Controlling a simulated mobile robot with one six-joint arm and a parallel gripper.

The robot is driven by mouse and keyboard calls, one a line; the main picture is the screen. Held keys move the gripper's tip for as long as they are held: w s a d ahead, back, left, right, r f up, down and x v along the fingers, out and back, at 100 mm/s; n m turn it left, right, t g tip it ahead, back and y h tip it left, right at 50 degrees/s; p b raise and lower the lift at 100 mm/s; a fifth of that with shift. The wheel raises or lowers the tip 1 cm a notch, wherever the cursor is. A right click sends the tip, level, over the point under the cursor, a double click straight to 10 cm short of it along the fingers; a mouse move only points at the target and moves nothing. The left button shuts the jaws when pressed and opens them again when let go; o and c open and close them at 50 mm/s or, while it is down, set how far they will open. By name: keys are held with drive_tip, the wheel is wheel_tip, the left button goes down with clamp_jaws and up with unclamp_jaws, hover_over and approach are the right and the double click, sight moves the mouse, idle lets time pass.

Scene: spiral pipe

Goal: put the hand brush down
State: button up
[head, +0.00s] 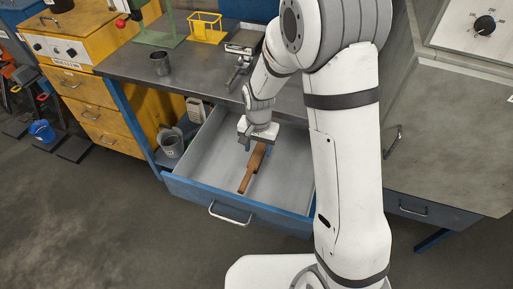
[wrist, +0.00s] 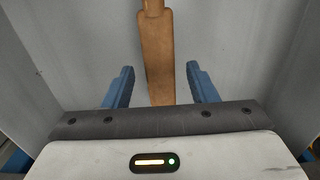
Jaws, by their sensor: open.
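The brown wooden hand brush (head: 251,174) is in the open blue drawer (head: 236,207), lying lengthwise from under my gripper toward the drawer front. My gripper (head: 257,143) is inside the drawer at the brush's far end. In the wrist view the brush (wrist: 157,55) runs between the two blue fingers of my gripper (wrist: 160,75), with a visible gap on each side. The fingers are open and apart from it. The brush's near end is hidden behind the gripper body in the wrist view. Its bristles do not show.
The grey drawer floor is otherwise bare. A grey workbench (head: 122,68) above holds a metal cup (head: 160,63), a yellow wire basket (head: 206,28) and a vise (head: 240,65). A grey cabinet (head: 450,130) stands at right.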

wheel_tip(320, 180, up, 11)
drive_tip(key=s+d+r+n+t, duration=0.1)
drive_tip(key=s+d+r+n, duration=0.1)
drive_tip(key=s+d+r, duration=0.2)
drive_tip(key=s+d+r+n+t, duration=0.1)
drive_tip(key=s+d+r, duration=0.4)
drive_tip(key=s+d, duration=0.5)
drive_tip(key=s+n, duration=0.1)
drive_tip(key=s, duration=0.3)
drive_tip(key=shift+s+r+p, duration=0.15)
drive_tip(key=shift+r+p, duration=0.1)
drive_tip(key=shift+p, duration=0.05)
drive_tip(key=shift+t, duration=0.3)
drive_tip(key=p+v, duration=0.2)
drive_tip(key=v, duration=0.1)
drive_tip(key=p+v, duration=0.1)
drive_tip(key=p, duration=0.1)
drive_tip(key=shift+w+r, duration=0.25)
